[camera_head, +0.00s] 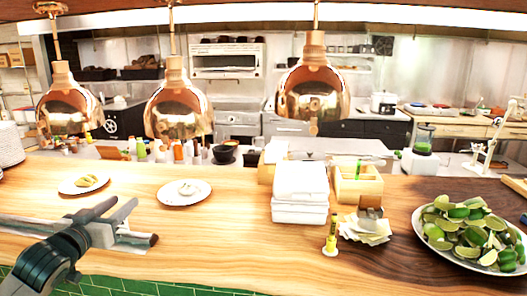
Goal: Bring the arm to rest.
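My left arm comes in from the lower left, and its gripper (122,209) is over the near left part of the wooden counter (230,232). Its two grey fingers look spread apart, with nothing seen between them. A long pale strip with a dark brown end (152,239) shows under and beside the gripper. I cannot tell whether it touches the gripper. My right gripper does not show.
White plates with food stand behind the gripper, one at the left (68,188) and one nearer the middle (168,198). White stacked containers (299,212), a small yellow bottle (331,242) and a plate of limes (424,233) stand rightward. Copper lamps (178,108) hang above.

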